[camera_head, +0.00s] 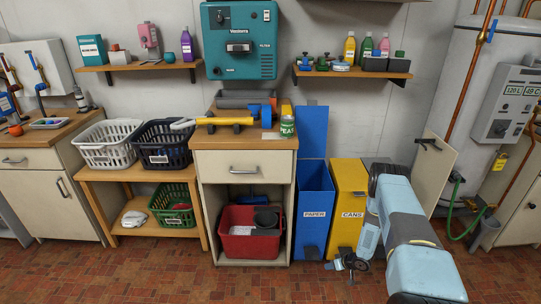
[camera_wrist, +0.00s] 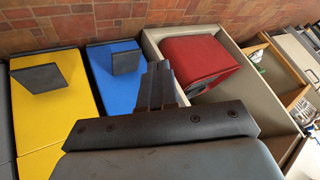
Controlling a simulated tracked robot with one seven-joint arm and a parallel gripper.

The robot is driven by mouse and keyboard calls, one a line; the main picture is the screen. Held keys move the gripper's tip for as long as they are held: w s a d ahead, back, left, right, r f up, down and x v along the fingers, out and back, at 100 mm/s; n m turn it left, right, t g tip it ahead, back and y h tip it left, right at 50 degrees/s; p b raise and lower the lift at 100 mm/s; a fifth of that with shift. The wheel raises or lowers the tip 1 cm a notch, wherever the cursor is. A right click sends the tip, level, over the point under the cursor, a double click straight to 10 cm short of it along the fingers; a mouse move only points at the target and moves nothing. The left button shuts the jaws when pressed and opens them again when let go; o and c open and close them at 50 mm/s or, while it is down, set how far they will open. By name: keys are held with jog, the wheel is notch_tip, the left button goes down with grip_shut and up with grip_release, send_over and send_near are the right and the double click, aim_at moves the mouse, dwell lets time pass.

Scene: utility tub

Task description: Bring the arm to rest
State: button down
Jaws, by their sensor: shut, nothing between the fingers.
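My arm, light blue and dark grey, reaches in from the lower right in the head view. My gripper (camera_head: 350,263) hangs low over the floor, in front of the blue and yellow bins, and looks small there. In the wrist view my gripper (camera_wrist: 158,75) shows as dark fingers pressed together, with nothing between them. The fingers overlap the picture of the red crate and blue bin, but I see no contact.
The blue PAPER bin (camera_head: 315,200) and yellow CANS bin (camera_head: 348,205) stand behind my gripper. A red crate (camera_head: 240,246) sits in the open cabinet (camera_head: 245,165) to the left. A loose panel (camera_head: 435,170) and green hose (camera_head: 455,205) are at right. The tiled floor (camera_head: 180,275) at front left is clear.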

jog(key=w+d+r+t+h, duration=0.15)
jog(key=w+r, duration=0.35)
jog(key=r, duration=0.5)
jog(key=w+d+r+h, duration=0.2)
jog(key=w+r, duration=0.2)
jog(key=r, duration=0.6)
jog(key=w+d+r+h, duration=0.15)
jog(key=w+r, duration=0.35)
jog(key=r, duration=0.5)
jog(key=s+d+r+m+h, duration=0.1)
jog(key=s+r+m+h, duration=0.2)
jog(key=r, duration=2.5)
jog(key=s+a+r+m, duration=0.1)
jog(key=s+a+r, duration=0.1)
jog(key=s+r, duration=0.85)
jog(key=s+a+r, duration=0.2)
jog(key=s+r, duration=0.8)
jog(key=r, duration=0.1)
jog(key=s+a+r, duration=0.2)
jog(key=s+a, duration=0.1)
jog(key=s, duration=1)
jog(key=s+a+r+y, duration=0.1)
jog(key=s+a, duration=0.3)
jog(key=s, duration=1)
jog(key=shift+s+a+r+g+y, duration=0.2)
jog(key=shift+r+g+y, duration=0.15)
jog(key=shift+r, duration=0.3)
